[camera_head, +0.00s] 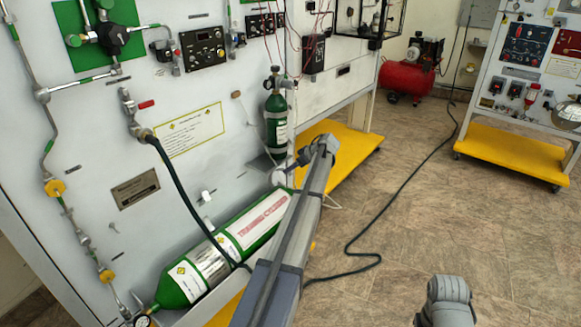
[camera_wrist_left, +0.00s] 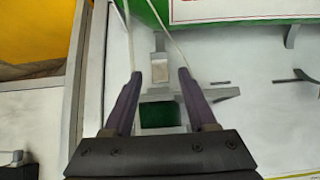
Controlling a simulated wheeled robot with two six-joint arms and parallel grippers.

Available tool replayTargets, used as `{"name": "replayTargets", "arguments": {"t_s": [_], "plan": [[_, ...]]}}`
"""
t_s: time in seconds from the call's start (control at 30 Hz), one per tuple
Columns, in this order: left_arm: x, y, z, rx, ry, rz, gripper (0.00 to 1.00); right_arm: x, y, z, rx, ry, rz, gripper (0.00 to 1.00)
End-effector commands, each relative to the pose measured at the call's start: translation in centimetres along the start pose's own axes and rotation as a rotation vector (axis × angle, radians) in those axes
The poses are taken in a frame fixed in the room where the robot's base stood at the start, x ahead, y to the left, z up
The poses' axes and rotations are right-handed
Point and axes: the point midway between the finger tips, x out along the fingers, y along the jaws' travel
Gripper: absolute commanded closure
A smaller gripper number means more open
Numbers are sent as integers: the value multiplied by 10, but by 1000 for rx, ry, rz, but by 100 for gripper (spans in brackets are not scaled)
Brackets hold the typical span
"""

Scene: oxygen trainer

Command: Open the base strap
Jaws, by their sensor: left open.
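A large green cylinder (camera_head: 225,250) with white labels lies along the foot of the white panel; its lower edge crosses the top of the left wrist view (camera_wrist_left: 235,18). A small grey latch piece with a pale face (camera_wrist_left: 160,70), perhaps the strap's buckle, sits just below the cylinder in that view. Thin pale lines run from the cylinder past the fingertips. My left gripper (camera_wrist_left: 160,78) is open, its two fingers either side of the latch piece; contact cannot be told. In the head view my left gripper (camera_head: 302,158) is near the cylinder's far end, partly hidden by its arm.
A smaller green cylinder (camera_head: 275,120) stands upright against the panel behind my left gripper. A dark hose (camera_head: 180,185) hangs to the large cylinder. Yellow shelves (camera_head: 335,140) and a red compressor (camera_head: 405,78) stand farther back. The tiled floor (camera_head: 450,200) at right is mostly clear.

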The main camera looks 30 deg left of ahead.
Motion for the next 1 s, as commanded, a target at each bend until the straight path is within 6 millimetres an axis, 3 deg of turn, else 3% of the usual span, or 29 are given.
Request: {"name": "replayTargets", "arguments": {"t_s": [0.2,0.37,1.0], "plan": [[-39,-1,-5,1,0,0,43,-31,3,2,0,0,0,100],[-58,-1,-4,0,1,0,43,-44,4,3,0,0,0,100],[-65,-3,5,15,-6,2,43,-43,4,3,0,0,0,100]]}}
